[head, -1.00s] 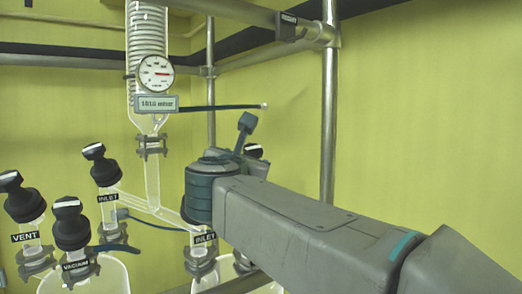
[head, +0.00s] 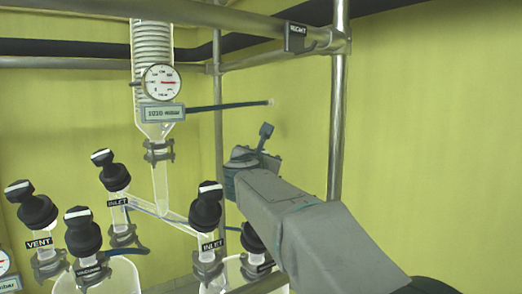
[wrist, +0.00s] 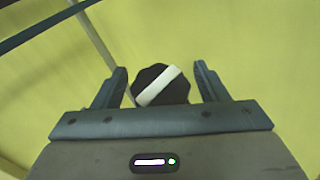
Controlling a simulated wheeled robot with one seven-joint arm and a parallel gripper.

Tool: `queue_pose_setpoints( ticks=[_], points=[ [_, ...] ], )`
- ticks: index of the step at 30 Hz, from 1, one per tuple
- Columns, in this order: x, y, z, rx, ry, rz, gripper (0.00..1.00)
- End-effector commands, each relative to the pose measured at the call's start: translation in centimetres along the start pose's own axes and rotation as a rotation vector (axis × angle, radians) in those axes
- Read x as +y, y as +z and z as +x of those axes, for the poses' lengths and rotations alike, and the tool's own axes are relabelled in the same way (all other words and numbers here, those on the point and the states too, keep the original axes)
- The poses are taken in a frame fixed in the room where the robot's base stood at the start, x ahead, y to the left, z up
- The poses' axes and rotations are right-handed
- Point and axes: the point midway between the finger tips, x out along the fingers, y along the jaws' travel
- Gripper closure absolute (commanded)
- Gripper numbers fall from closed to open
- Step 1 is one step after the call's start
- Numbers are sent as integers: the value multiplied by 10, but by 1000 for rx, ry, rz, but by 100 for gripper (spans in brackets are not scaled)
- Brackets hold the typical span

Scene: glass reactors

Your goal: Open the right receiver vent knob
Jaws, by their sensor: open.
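In the wrist view, a black lobed knob (wrist: 150,80) with a white stripe lies between the fingers of my open gripper (wrist: 160,82). The stripe runs diagonally, from lower left to upper right. A gap shows on each side of the knob, so the fingers do not grip it. No label shows there, so I cannot read which knob it is.
A black INLET knob (head: 207,205) stands left of my arm. Several more knobs, including VENT (head: 36,210), stand farther left. A glass condenser with a gauge (head: 161,83) hangs above. A metal post (head: 338,120) rises close to my arm's right.

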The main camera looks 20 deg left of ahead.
Motion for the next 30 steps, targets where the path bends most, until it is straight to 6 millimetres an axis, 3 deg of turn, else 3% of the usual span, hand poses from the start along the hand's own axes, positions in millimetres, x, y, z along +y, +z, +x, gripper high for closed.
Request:
queue_pose_setpoints(
  ticks=[11, 16, 17, 30],
  points=[
    [0, 0, 6, 0, 1, 0, 33],
    [0, 0, 6, 0, 1, 0, 75],
    [0, 0, 6, 0, 1, 0, 78],
    [-2, -3, 7, 0, 70, -30, 78]
  ],
)
